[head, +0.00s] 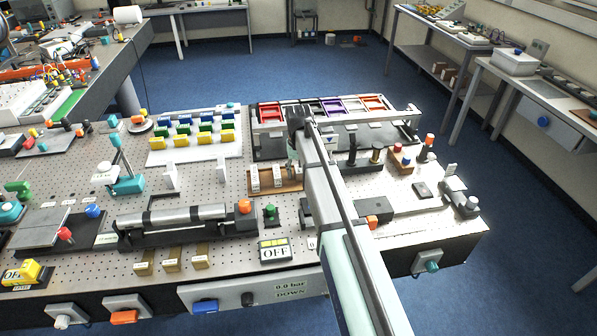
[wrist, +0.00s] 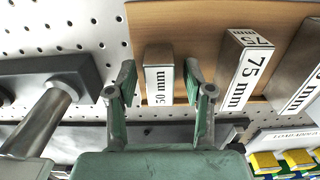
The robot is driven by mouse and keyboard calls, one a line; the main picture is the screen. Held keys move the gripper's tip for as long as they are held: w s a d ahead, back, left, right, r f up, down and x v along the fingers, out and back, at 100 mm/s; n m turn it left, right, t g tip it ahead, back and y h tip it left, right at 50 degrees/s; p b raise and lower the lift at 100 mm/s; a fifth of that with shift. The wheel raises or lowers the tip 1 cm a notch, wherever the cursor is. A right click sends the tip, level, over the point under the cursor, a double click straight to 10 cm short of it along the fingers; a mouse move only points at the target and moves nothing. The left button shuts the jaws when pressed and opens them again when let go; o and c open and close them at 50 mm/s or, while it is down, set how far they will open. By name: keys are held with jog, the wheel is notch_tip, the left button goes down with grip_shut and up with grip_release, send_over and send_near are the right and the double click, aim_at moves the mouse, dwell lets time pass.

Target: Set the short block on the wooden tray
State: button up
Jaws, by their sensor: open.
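The short block (wrist: 158,78), a metal piece with a white "50 mm" label, stands at the wooden tray (wrist: 190,22), against its brown wood. My gripper (wrist: 160,78) is open, with one green finger on each side of the short block; I see gaps between fingers and block. In the head view the wooden tray (head: 268,186) lies near the table's middle, and my gripper (head: 294,155) is at its right end. My arm hides part of that end.
A "75 mm" block (wrist: 242,72) stands beside the short block, with a longer block (wrist: 300,70) farther right. A dark fixture with a metal rod (wrist: 45,115) is at left. In the head view, a rack of coloured bins (head: 325,108) stands behind the tray.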

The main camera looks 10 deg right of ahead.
notch_tip(320, 180, up, 12)
jog(key=b, duration=0.3)
